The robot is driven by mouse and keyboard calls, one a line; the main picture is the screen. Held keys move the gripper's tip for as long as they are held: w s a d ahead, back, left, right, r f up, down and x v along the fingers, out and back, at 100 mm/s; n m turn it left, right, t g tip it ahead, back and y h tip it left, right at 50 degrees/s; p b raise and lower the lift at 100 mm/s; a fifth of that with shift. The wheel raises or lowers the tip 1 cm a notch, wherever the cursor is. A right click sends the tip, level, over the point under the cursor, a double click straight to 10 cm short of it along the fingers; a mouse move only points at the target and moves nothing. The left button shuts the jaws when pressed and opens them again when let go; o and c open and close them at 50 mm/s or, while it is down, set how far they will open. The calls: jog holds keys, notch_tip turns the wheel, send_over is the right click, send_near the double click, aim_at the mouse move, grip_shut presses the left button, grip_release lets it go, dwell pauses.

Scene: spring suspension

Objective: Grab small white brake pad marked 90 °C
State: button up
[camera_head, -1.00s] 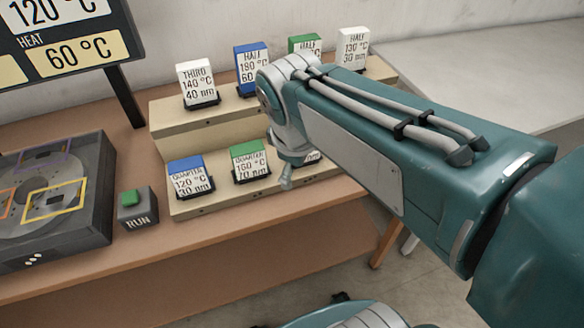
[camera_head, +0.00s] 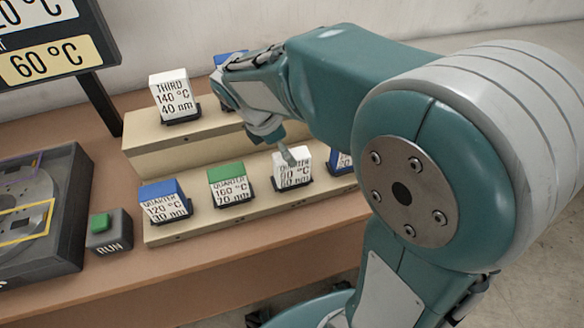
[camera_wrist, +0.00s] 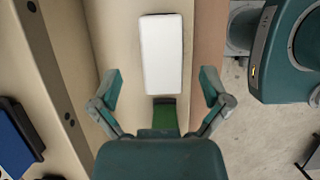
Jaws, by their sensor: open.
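A small white brake pad (camera_head: 292,170) stands on the lower step in the head view. Its label reads QUARTER and a temperature that looks like 90 °C, partly covered by a finger. The pad's plain white top (camera_wrist: 161,53) shows in the wrist view, upright in the picture. My gripper (camera_wrist: 160,84) is open and empty above the step, one finger on each side of the pad's line, with the pad ahead between them. In the head view a fingertip overlaps the pad's upper edge; I cannot tell whether it touches.
A green-topped pad (camera_head: 228,183) stands left of the white one, and a blue-topped pad (camera_head: 165,200) farther left. Another pad (camera_head: 340,162) is close on the right, partly hidden. A white THIRD pad (camera_head: 174,95) stands on the upper step. A RUN button box (camera_head: 109,232) is at left.

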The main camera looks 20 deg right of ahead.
aim_at(292, 170)
jog(key=x, duration=0.4)
jog(key=shift+s+d, duration=0.1)
jog(key=shift+f, duration=0.45)
jog(key=shift+d, duration=0.1)
grip_shut()
